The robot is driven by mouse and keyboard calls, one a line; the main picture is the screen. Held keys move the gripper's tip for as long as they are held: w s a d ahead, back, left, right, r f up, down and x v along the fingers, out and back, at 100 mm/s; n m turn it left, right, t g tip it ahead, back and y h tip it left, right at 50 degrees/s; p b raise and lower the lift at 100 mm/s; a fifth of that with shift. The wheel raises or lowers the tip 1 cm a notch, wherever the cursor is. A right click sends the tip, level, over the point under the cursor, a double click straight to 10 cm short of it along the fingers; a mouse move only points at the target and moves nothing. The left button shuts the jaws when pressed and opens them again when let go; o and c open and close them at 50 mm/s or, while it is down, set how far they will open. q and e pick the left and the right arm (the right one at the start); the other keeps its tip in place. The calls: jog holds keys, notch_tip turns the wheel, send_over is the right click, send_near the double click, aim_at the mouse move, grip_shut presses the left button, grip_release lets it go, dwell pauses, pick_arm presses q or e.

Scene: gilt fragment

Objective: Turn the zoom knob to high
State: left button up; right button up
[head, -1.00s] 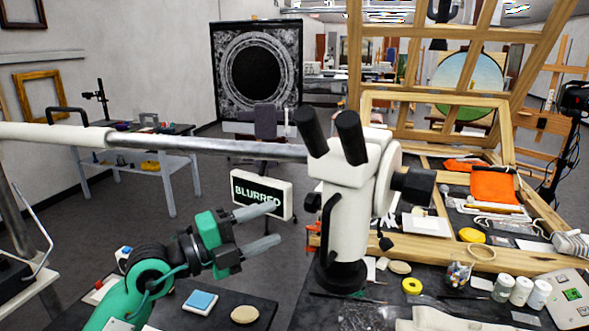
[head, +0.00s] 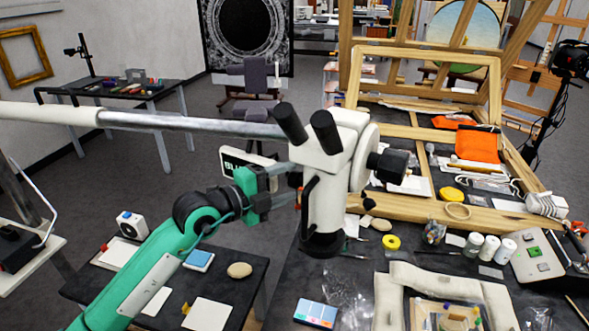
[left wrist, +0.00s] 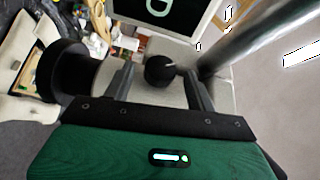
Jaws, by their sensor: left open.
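The white microscope (head: 330,172) hangs on a metal boom, with two black eyepieces on top and a black lower end. My left gripper (head: 287,184) is at its left side, fingers pointing at the body. In the left wrist view, a round black knob (left wrist: 160,69) with a small white mark lies between the two open fingers of the gripper (left wrist: 162,84). I cannot tell whether they touch it. The knob is hidden in the head view. A display sign (head: 236,163) behind the gripper is partly covered. My right gripper is not in view.
The metal boom (head: 190,124) runs just above my left arm. A dark workbench (head: 285,285) below holds jars (head: 489,248), a yellow tape roll (head: 391,242) and a framed piece (head: 395,310). A small side table (head: 240,300) stands under my arm.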

pick_arm(q)
jog(key=shift+p+x, duration=0.35)
jog(key=shift+x, duration=1.1)
jog(key=shift+c, duration=0.4)
jog(key=c, duration=0.9)
jog(key=shift+f+h+b, duration=0.25)
jog(key=shift+h+b, duration=0.05)
jog(key=shift+b, duration=0.5)
jog(key=m+t+h+b, duration=0.1)
jog(key=h+b, duration=0.1)
jog(key=b, duration=0.5)
jog(key=m+t+h+b, duration=0.1)
jog(key=m+h+b, duration=0.1)
jog(key=b, duration=0.5)
jog(key=shift+h, duration=0.5)
jog(key=shift+r+m+t+h+b, duration=0.15)
jog(key=shift+m+t+h+b, duration=0.15)
jog(key=shift+b, duration=0.75)
